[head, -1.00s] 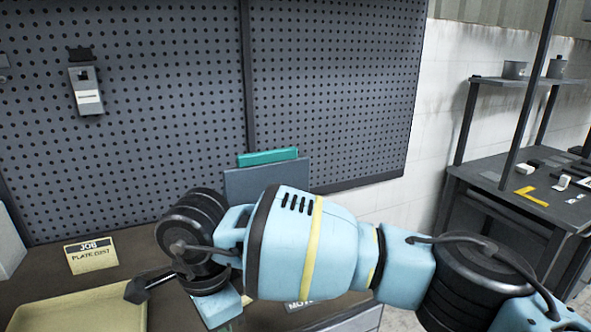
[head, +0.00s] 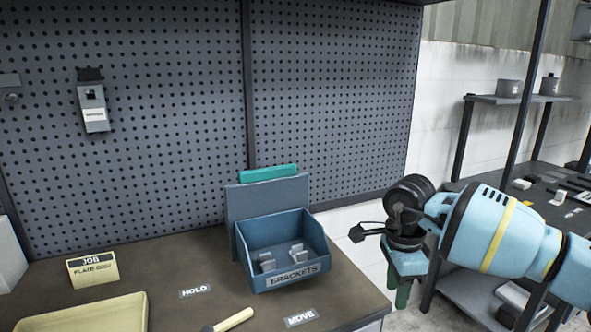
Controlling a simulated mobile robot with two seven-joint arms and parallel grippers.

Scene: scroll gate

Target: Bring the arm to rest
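My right arm comes in from the right edge. Its light-blue forearm and dark wrist are beyond the workbench's right edge. My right gripper (head: 402,292) points down beside the bench (head: 200,262), clear of everything on it. Its green fingers are small and partly overlap, so their opening is unclear. No held thing shows. My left gripper is out of view.
A blue bin (head: 284,254) labelled BRACKETS holds several grey brackets. A yellow tray (head: 84,314), a JOB card (head: 92,270), HOLD (head: 195,291) and MOVE (head: 300,318) labels and a pale-handled tool (head: 233,320) lie on the bench. A dark shelf unit (head: 520,99) stands right.

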